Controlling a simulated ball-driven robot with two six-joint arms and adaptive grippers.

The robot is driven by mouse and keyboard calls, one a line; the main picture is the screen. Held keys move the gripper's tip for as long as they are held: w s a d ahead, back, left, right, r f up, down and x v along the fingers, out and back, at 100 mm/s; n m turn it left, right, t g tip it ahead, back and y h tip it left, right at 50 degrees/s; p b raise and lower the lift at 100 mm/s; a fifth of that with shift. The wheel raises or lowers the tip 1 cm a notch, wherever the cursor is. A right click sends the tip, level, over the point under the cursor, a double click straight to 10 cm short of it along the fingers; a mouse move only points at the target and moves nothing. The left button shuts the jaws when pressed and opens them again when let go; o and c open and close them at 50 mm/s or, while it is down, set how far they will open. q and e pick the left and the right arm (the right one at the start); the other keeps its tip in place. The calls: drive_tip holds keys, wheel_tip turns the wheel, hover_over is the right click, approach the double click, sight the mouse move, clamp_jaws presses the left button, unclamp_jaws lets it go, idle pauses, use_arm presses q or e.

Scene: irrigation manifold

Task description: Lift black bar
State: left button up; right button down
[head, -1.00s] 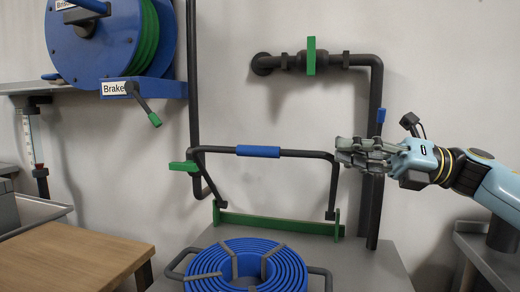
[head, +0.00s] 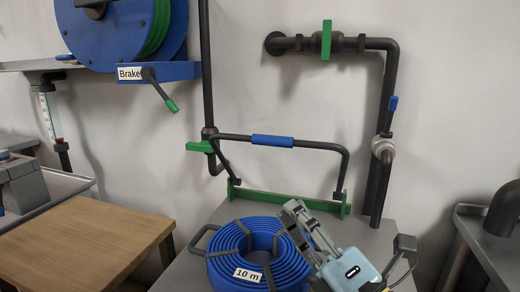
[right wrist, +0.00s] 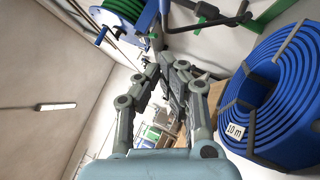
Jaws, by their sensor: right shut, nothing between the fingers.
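My right gripper (head: 293,208) is shut and empty, below and in front of the bar, over the right side of the blue hose coil. It does not touch the bar. Its closed fingers (right wrist: 172,68) also show in the right wrist view. My left gripper is not in view.
The blue hose coil (head: 228,268), labelled 10 m, sits on the grey table below the bar. A dark pipe with a green-handled valve (head: 326,40) runs behind at right. A blue reel (head: 100,35) with a brake lever hangs upper left. A wooden table (head: 85,245) stands left.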

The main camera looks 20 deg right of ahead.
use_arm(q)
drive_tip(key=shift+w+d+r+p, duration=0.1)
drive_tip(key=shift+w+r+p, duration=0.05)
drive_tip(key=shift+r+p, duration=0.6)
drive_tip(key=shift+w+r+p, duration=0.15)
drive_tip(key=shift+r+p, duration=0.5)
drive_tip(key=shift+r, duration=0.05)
use_arm(e)
drive_tip(key=shift+w+d+r+x, duration=0.15)
drive_tip(key=shift+d+x, duration=0.3)
drive_tip(key=shift+x, duration=1.65)
drive_tip(key=shift+d+r+x, duration=0.15)
drive_tip(key=shift+d+x, duration=0.35)
drive_tip(key=shift+x, duration=1.65)
drive_tip(key=shift+w+d+r+x, duration=0.1)
drive_tip(key=shift+d+x, duration=0.35)
drive_tip(key=shift+x, duration=1.65)
